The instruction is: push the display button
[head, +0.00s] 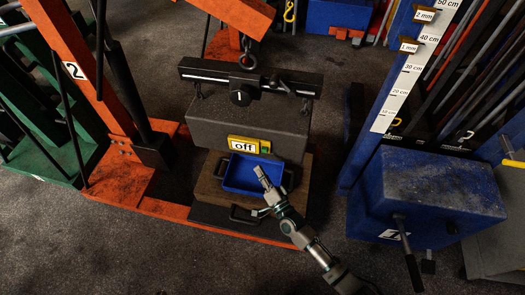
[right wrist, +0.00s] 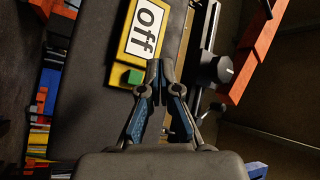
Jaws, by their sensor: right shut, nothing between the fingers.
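The display is a small yellow box with a white "off" label (head: 243,146) on the front face of a large dark block. A green button (head: 265,147) sits at the display's right end in the head view. In the right wrist view the display (right wrist: 147,28) is large, and the green button (right wrist: 134,77) is just left of my fingertips. My right gripper (head: 261,170) is shut and empty, in front of and below the button in the head view. Its closed fingertips also show in the right wrist view (right wrist: 159,68). I cannot tell whether they touch the display. My left gripper is not in view.
A blue tray (head: 236,187) lies below the display, under my right gripper. The dark block (head: 200,128) hangs beneath an orange crane (head: 238,14). A blue post with a centimetre scale (head: 395,95) and a blue block (head: 440,195) stand to the right.

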